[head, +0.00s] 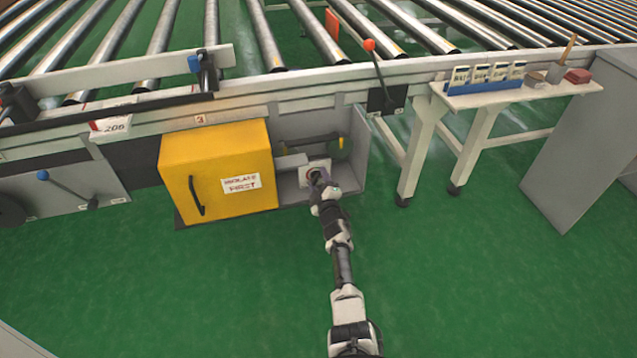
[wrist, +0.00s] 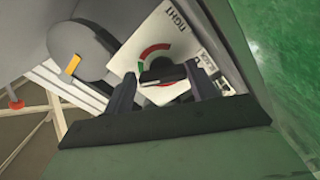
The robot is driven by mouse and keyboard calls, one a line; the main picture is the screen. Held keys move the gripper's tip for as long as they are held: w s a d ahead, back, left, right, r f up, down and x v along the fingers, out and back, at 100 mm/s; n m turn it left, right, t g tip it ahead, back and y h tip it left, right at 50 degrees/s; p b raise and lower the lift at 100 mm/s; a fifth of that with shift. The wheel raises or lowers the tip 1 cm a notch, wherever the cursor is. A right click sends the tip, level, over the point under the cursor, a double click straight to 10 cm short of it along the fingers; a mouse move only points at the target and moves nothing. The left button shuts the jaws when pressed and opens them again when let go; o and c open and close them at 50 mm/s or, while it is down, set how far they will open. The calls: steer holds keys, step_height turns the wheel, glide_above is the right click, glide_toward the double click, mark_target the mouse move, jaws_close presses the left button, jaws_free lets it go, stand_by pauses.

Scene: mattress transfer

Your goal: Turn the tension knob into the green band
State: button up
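The tension knob is a dark bar-shaped handle (wrist: 163,72) on a white dial plate (wrist: 182,40) marked TIGHT. A coloured arc shows red over the top and a short green band (wrist: 140,66) at the left. I cannot tell where the knob points. My gripper (wrist: 160,77) has its two dark fingers apart, one on each side of the knob, with their tips close to its ends. I cannot tell whether they touch it. In the head view my gripper (head: 317,178) reaches the plate inside the grey recess, hiding most of the knob.
A yellow door (head: 215,150) labelled ISOLATE FIRST stands left of the recess (head: 350,165). A red-knobbed lever (head: 370,45) rises above at right. A white bench (head: 500,98) with small boxes stands farther right. The green floor in front is clear.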

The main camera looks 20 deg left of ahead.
steer(key=shift+o, duration=1.4)
steer(key=shift+s, duration=0.1)
steer(key=p+v, duration=0.7)
steer(key=v, duration=0.6)
steer(key=shift+s+d, duration=0.25)
steer(key=shift+s, duration=0.05)
